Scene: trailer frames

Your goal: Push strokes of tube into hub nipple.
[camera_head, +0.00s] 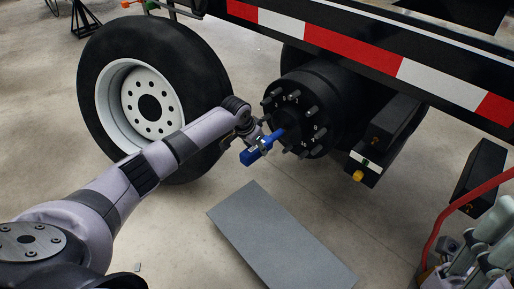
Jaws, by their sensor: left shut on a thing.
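The black wheel hub (318,97) with studs around its face sits under the trailer frame, right of the picture's middle. A blue tube (259,151) points up and right toward the hub's centre, and its far end is at or close to the hub face. I cannot tell whether it touches the nipple, which is too small to make out. My left gripper (262,141) is in front of the hub, shut on the blue tube.
A large tyre with a white rim (150,103) stands left of the hub, behind my left arm. A grey flat board (281,236) lies on the floor below. The trailer rail with red and white tape (361,50) runs above. A red hose (446,218) is at the right.

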